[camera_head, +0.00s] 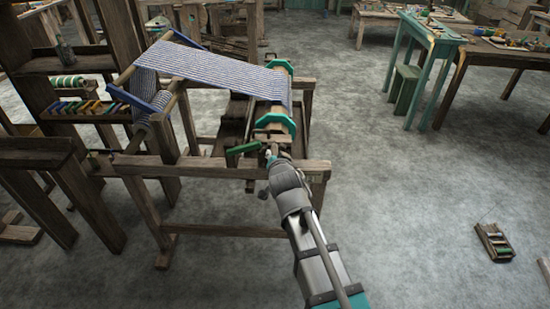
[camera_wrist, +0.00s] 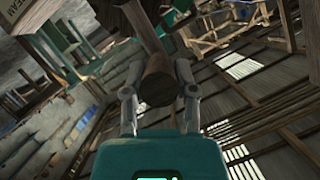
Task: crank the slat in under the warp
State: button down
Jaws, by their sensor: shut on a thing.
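The warp (camera_head: 225,75), a blue-and-white striped sheet, stretches across the wooden loom (camera_head: 225,163) to a beam with teal octagonal end flanges (camera_head: 279,120). My gripper (camera_head: 270,153) is at the loom's near right end, just below the near flange. In the wrist view my gripper (camera_wrist: 160,88) has a finger on each side of a round brown wooden handle (camera_wrist: 157,80) and is shut on it. A dark green bar (camera_head: 243,147) shows just left of my gripper. I cannot make out the slat for certain; the warp may hide it.
A shelf with coloured spools (camera_head: 85,107) stands left of the loom. A teal table (camera_head: 430,35) and green stool (camera_head: 404,88) stand at the back right. A small wooden object (camera_head: 494,242) lies on the floor at right. The floor between is clear.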

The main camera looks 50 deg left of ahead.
jog(key=shift+d+f, duration=0.1)
jog(key=shift+f, duration=0.05)
jog(key=shift+c, duration=2)
grip_release()
